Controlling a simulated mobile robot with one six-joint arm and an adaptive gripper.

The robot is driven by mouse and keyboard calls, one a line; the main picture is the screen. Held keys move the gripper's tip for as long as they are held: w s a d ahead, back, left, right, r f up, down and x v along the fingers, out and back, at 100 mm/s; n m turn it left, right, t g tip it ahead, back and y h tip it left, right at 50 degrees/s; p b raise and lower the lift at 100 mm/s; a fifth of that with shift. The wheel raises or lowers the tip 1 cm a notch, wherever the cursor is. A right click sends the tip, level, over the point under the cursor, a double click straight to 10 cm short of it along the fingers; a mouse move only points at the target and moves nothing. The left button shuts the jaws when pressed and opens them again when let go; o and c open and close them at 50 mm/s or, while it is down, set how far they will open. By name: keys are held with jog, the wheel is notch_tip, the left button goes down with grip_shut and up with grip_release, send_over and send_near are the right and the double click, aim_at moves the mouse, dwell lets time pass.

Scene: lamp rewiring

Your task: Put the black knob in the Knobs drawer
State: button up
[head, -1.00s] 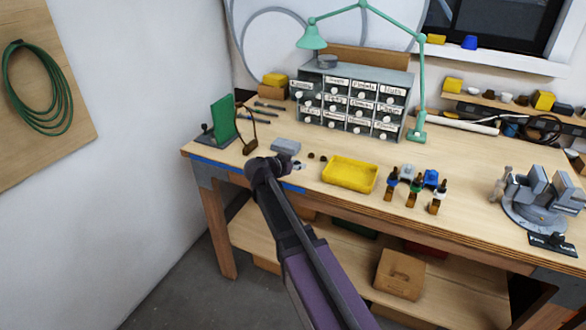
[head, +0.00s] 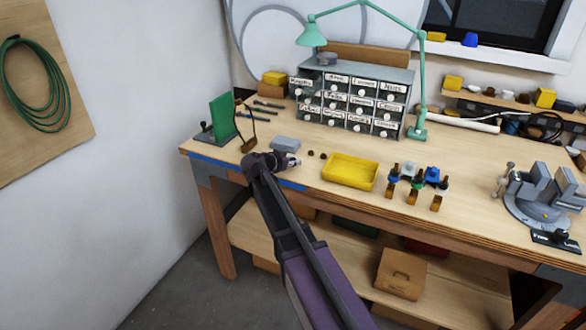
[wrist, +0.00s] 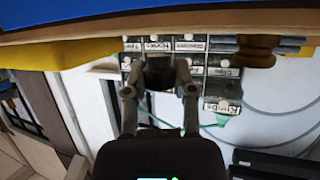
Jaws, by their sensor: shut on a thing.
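My gripper (head: 294,161) is above the front left part of the bench, by a grey block. In the wrist view, where the scene is upside down, its fingers (wrist: 159,78) are shut on a dark piece, the black knob (wrist: 160,70). The knob is too small to make out in the head view. The Knobs drawer (wrist: 217,106) has a readable label in the wrist view and appears to stick out from the cabinet. It is the upper left drawer (head: 301,84) in the head view. Its inside is hidden.
The grey drawer cabinet (head: 395,75) stands at the back, under a green lamp (head: 312,36). A green panel (head: 222,119) stands left.

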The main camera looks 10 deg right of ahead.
jog(key=shift+f+b, duration=0.4)
jog(key=shift+f, duration=0.35)
jog(key=shift+f, duration=0.2)
jog(key=o, duration=0.8)
jog(key=shift+o, duration=0.2)
jog(key=p+v, duration=0.4)
jog(key=v, duration=0.9)
jog(key=shift+s+a+p, duration=0.25)
jog(key=shift+a+p, duration=0.1)
jog(key=shift+p, duration=0.05)
